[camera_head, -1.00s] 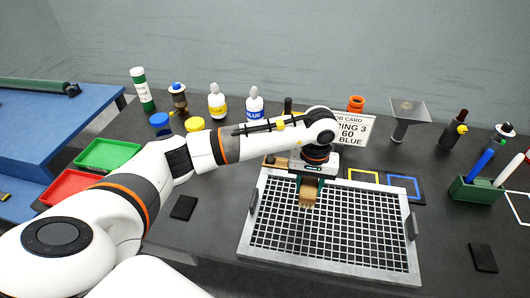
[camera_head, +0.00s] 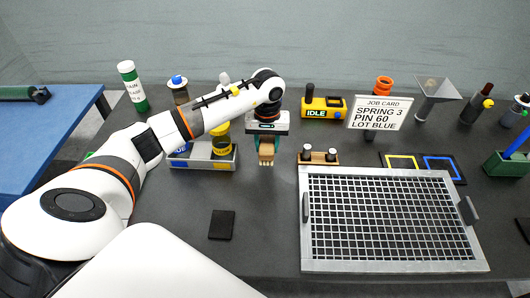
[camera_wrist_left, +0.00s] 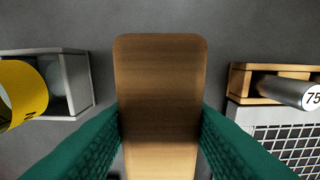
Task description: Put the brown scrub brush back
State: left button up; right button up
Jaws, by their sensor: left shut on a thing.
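My left gripper (camera_head: 267,139) is shut on the brown scrub brush (camera_head: 266,154), which hangs below it over the dark table. It is left of the metal grid and right of the grey tray. In the left wrist view the brush (camera_wrist_left: 160,85) fills the middle as a long brown block with rounded corners, between the green fingers. I cannot tell whether it touches the table. My right gripper is not in view.
A grey tray (camera_head: 205,165) with a yellow container (camera_head: 221,146) stands close left of the brush. A wooden holder (camera_head: 332,160), the grid (camera_head: 310,262) and the job card (camera_head: 380,113) are to the right. The table in front is clear except for a black pad (camera_head: 222,224).

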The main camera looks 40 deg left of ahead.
pick_arm(q)
jog(key=shift+f, duration=0.8)
notch_tip(320, 180, down, 3)
jog(key=shift+f+p, duration=0.1)
jog(key=shift+p, duration=0.5)
jog(key=shift+f, duration=0.25)
jog(key=shift+a+f+b, duration=0.1)
jog(key=shift+f+b, duration=0.15)
jog(key=shift+b, duration=0.05)
jog(key=o, duration=0.9)
jog(key=shift+r, duration=0.1)
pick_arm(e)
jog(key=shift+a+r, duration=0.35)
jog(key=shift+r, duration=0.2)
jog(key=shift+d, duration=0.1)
